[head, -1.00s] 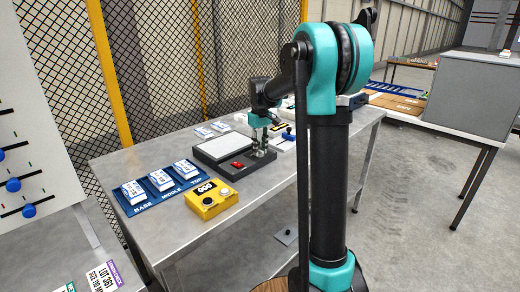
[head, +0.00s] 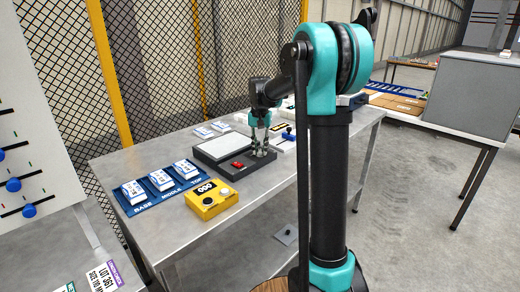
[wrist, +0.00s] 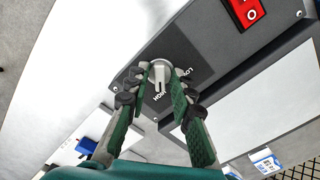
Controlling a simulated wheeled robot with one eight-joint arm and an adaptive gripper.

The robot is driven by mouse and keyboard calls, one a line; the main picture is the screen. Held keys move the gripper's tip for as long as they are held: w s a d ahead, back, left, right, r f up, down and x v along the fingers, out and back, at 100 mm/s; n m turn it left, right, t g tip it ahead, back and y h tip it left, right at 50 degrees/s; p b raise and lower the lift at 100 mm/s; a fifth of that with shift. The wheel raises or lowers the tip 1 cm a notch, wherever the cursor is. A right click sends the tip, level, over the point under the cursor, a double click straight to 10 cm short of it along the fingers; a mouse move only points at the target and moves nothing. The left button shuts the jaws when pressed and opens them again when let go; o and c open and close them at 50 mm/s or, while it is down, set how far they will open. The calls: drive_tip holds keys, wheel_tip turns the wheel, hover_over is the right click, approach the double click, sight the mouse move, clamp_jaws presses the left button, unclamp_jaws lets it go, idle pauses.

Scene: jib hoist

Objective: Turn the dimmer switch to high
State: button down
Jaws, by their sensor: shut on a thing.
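The dimmer is a grey round knob (wrist: 160,70) on a dark box (head: 232,173), with LOW and HIGH lettering beside it in the wrist view. My gripper (wrist: 159,80) is shut on the knob, one green finger on each side. The knob's pale pointer bar shows between the fingers and points towards the HIGH lettering; its exact alignment is hard to tell. In the head view my gripper (head: 261,151) is over the right end of the box, and the knob is hidden by the fingers.
A red rocker switch (wrist: 246,12) and a white panel (head: 220,145) are on the same box. A yellow button box (head: 211,200) and a blue mat (head: 143,207) with white packs are to its left on the metal table. A white device with a blue lever (head: 287,136) stands close right.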

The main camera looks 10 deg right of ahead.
sight(260, 151)
drive_tip(key=shift+m, duration=0.5)
drive_tip(key=c, duration=1.3)
unclamp_jaws()
wheel_tip(260, 151, up, 12)
